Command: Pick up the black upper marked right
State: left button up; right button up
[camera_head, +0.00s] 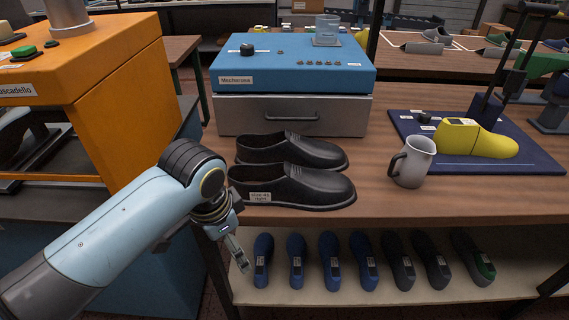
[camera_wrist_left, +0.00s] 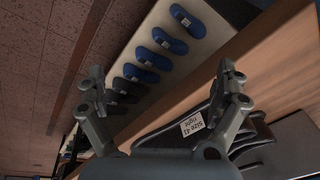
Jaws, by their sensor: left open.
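The black upper marked right (camera_head: 292,186) lies on the wooden table, nearer the front edge, with a white label reading "size 41 right" on its side. A second black upper (camera_head: 290,151) lies just behind it. My left gripper (camera_head: 240,254) hangs in front of the table edge, left of and below the marked upper, apart from it. In the left wrist view the gripper (camera_wrist_left: 166,88) is open with nothing between its fingers. The marked upper (camera_wrist_left: 222,122) shows there at the lower right, partly hidden behind one finger. My right gripper is not in view.
A blue-topped machine (camera_head: 291,66) stands behind the uppers. A grey mug (camera_head: 412,163) and a yellow last (camera_head: 474,139) on a blue board stand to the right. Several blue and dark lasts (camera_head: 330,262) lie on the shelf below. An orange machine (camera_head: 124,85) stands at the left.

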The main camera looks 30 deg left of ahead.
aim_at(292, 181)
pick_arm(q)
notch_tip(292, 181, up, 8)
jog(key=w+r+m+p, duration=0.1)
jog(key=w+p, duration=0.1)
jog(key=w+a+r+m+g, duration=0.1)
jog(key=w+m, duration=0.2)
jog(key=w, duration=0.4)
jog(key=w+a+r+m+g, duration=0.1)
jog(key=w+a+m, duration=0.15)
jog(key=w, duration=0.45)
jog(key=shift+m+h, duration=0.35)
jog(key=shift+h, duration=0.05)
jog(key=f, duration=0.5)
jog(key=shift+w+d, duration=0.1)
jog(key=shift+d, duration=0.3)
notch_tip(292, 181, down, 6)
jog(key=shift+d+r, duration=0.1)
jog(key=shift+r, duration=0.15)
jog(key=c, duration=1.3)
